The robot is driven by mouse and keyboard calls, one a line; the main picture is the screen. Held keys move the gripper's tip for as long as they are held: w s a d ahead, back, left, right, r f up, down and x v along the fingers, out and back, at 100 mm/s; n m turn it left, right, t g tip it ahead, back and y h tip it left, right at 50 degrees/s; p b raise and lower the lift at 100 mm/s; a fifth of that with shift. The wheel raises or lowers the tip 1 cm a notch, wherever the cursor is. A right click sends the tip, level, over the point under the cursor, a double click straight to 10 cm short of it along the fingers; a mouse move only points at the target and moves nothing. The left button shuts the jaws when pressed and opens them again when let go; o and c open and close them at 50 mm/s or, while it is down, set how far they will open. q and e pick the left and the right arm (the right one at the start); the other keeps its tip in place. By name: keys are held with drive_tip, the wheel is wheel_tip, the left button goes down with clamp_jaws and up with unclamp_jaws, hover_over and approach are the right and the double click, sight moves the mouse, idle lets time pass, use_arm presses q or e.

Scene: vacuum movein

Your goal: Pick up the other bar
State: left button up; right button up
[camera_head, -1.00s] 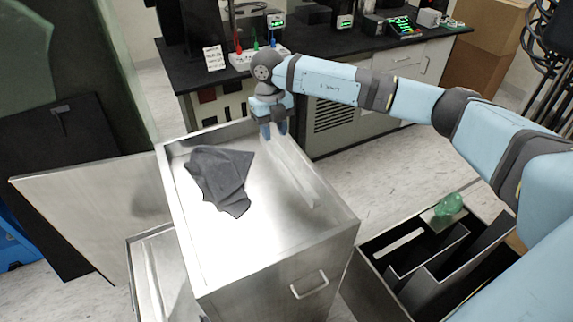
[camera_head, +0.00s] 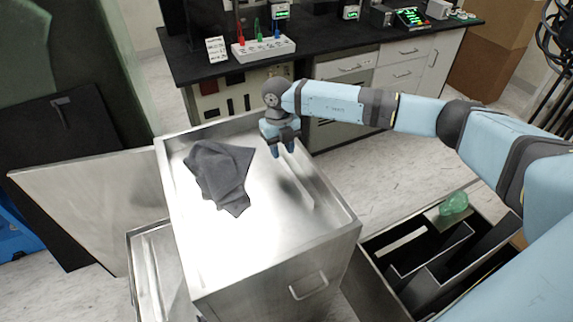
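A thin, pale metal bar (camera_head: 303,190) lies on the right part of the steel cart's top (camera_head: 270,235), beside a dark shadow. It is hard to tell from the shiny surface. My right gripper (camera_head: 283,152) points down above the bar's far end, with its two fingers apart. I cannot tell whether the fingertips are around the bar or only above it. Another pale bar (camera_head: 400,245) lies in the black compartmented box (camera_head: 375,268) at the lower right. My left gripper is not in view.
A crumpled dark grey cloth (camera_head: 220,175) lies on the cart's left half. The cart top has raised edges. A green translucent object (camera_head: 454,203) sits at the box's far corner. A black-topped lab bench (camera_head: 330,60) with devices stands behind. The cart's front middle is clear.

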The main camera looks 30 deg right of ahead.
sight(284, 160)
drive_tip(key=f, duration=0.5)
drive_tip(key=shift+s+d, duration=0.3)
drive_tip(key=shift+r, duration=0.15)
clamp_jaws()
